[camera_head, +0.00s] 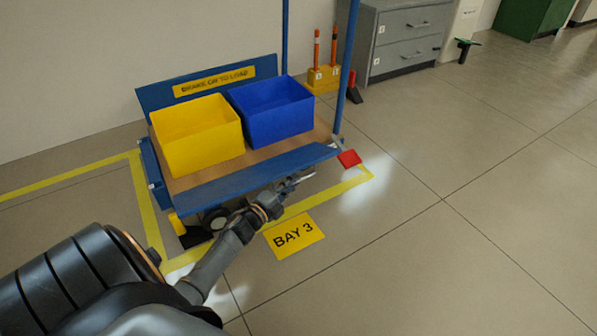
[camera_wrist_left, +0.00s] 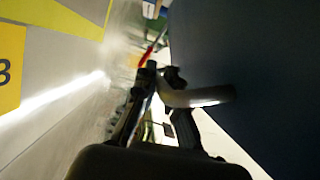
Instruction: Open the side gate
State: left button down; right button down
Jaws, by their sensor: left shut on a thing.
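The side gate (camera_head: 245,178) is a long blue panel along the near side of the cart. In the left wrist view the dark blue surface (camera_wrist_left: 245,60) filling the right side appears to be this gate. A pale metal bar handle (camera_wrist_left: 205,97) stands out from it. My left gripper (camera_head: 295,183) is at the gate's outer face, right of its middle. In the left wrist view my left gripper (camera_wrist_left: 160,78) is shut on the handle's bent end. I cannot tell the gate's exact tilt. My right gripper is not in view.
A yellow bin (camera_head: 197,140) and a blue bin (camera_head: 275,115) stand on the cart deck (camera_head: 190,182). A red pedal (camera_head: 349,158) sits at its right corner. A BAY 3 floor sign (camera_head: 294,236) lies in front. A grey drawer cabinet (camera_head: 405,40) is behind. The right floor is clear.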

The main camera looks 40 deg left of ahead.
pick_arm(q)
jog(key=shift+f+b, duration=0.55)
jog(key=shift+f, duration=0.65)
jog(key=c, duration=1.4)
grip_release()
jog(key=s, duration=1.2)
jog(key=shift+d, duration=0.2)
